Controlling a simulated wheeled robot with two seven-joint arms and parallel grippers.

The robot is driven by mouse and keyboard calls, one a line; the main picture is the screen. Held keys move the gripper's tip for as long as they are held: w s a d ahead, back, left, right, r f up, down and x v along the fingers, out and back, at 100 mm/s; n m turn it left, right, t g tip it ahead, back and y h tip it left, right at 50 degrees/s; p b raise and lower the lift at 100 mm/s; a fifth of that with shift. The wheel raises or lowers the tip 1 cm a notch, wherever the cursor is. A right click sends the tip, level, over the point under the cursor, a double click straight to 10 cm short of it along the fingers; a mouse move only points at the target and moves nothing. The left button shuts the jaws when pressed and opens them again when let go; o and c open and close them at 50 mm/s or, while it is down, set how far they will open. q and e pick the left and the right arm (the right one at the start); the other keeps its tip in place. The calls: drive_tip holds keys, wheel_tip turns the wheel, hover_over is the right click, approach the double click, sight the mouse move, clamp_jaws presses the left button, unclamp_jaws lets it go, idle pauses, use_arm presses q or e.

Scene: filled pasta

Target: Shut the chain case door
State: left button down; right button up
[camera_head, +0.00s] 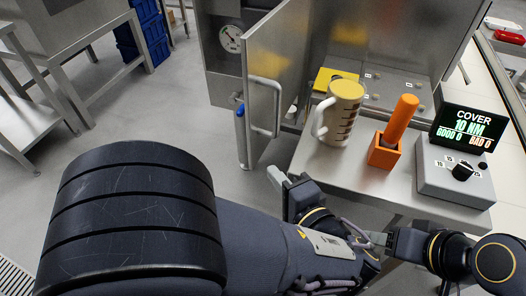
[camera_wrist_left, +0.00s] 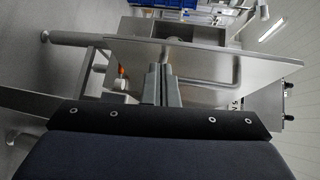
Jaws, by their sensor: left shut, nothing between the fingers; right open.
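The chain case door (camera_head: 283,60) is a grey metal panel standing open in the head view, with a bar handle (camera_head: 278,108) on its face. In the left wrist view the door (camera_wrist_left: 205,57) lies across the picture, with its handle (camera_wrist_left: 236,72) to the right of my fingers. My left gripper (camera_head: 277,178) is shut and empty, just below the door's lower end in the head view; its fingers (camera_wrist_left: 162,84) point at the door. I cannot tell whether they touch it. My right gripper (camera_head: 378,240) is open near the counter's front edge, partly hidden by my left arm.
On the steel counter (camera_head: 330,175) stand a yellow-topped mug (camera_head: 342,115), an orange holder (camera_head: 383,152) with an orange-handled tool, and a control box (camera_head: 455,175) with a display (camera_head: 470,125). A yellow block (camera_head: 332,78) lies behind the mug.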

use_arm(q)
drive_tip(key=s+d+m+t+h, duration=0.1)
drive_tip(key=d+t, duration=0.2)
drive_tip(key=d, duration=0.1)
drive_tip(key=p, duration=0.2)
approach(256, 130)
drive_tip(key=w+d, duration=0.1)
drive_tip(key=w, duration=0.3)
drive_tip(key=a, duration=0.3)
drive_tip(key=shift+w+r, duration=0.35)
drive_tip(key=shift+w, duration=0.05)
drive_tip(key=shift+w+a, duration=0.15)
drive_tip(key=shift+a, duration=0.1)
